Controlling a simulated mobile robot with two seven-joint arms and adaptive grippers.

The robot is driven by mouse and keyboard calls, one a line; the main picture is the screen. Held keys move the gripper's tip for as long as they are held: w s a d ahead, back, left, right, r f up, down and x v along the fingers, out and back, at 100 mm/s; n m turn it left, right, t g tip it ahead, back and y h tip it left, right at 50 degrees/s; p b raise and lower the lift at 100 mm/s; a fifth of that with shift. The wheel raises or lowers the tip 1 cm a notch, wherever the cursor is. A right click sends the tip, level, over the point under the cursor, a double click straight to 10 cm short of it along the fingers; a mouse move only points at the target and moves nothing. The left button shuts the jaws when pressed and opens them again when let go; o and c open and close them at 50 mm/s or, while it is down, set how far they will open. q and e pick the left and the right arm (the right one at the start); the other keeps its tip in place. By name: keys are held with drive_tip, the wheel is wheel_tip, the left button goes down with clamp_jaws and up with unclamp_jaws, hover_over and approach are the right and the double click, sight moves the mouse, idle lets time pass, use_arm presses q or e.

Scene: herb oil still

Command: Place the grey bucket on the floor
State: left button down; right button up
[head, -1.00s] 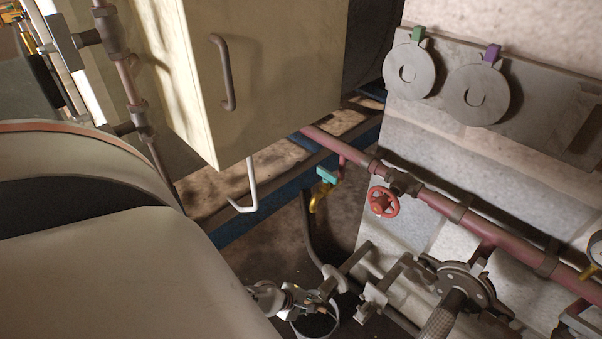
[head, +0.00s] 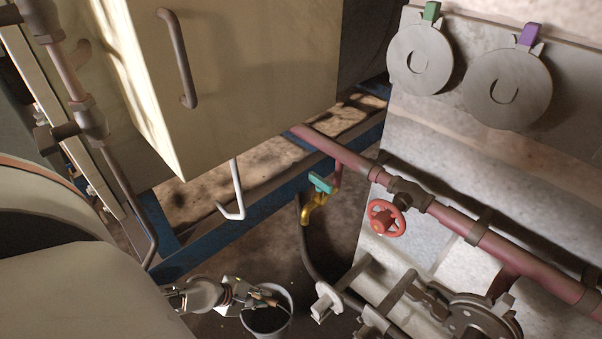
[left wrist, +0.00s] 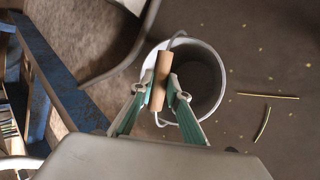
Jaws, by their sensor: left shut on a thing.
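The grey bucket (head: 281,326) hangs from my left gripper (head: 262,298) at the bottom of the head view. In the left wrist view the bucket (left wrist: 215,75) is upright, seen from above, and looks empty. My left gripper (left wrist: 164,92) is shut on the wooden grip (left wrist: 162,68) of its wire handle. The floor (left wrist: 270,50) shows beyond the bucket. I cannot tell how far the bucket's base is from the floor. My right gripper is not in view.
A blue frame rail (head: 215,237) runs behind the bucket. A dark hose (head: 306,245) curves down near it. A brass tap with a green handle (head: 318,190) and a red valve wheel (head: 384,218) stand further back. Bare floor with a few stalks (left wrist: 267,97) lies to the right in the wrist view.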

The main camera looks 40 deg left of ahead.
use_arm(q)
drive_tip(key=w+d+f+b, duration=0.2)
drive_tip(key=w, duration=0.5)
drive_tip(key=w+d+f+b, duration=0.1)
drive_tip(key=w+d+b, duration=0.1)
drive_tip(key=w, duration=0.5)
drive_tip(key=shift+w+d+f+b, duration=0.2)
drive_tip(key=shift+f+b, duration=0.15)
drive_tip(key=shift+b, duration=0.1)
drive_tip(key=c, duration=2)
unclamp_jaws()
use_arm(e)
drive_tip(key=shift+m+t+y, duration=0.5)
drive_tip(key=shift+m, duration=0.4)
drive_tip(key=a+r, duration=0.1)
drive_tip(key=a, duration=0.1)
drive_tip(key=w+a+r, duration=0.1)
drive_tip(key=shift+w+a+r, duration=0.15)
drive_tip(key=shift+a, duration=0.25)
use_arm(q)
drive_tip(key=shift+o, duration=0.2)
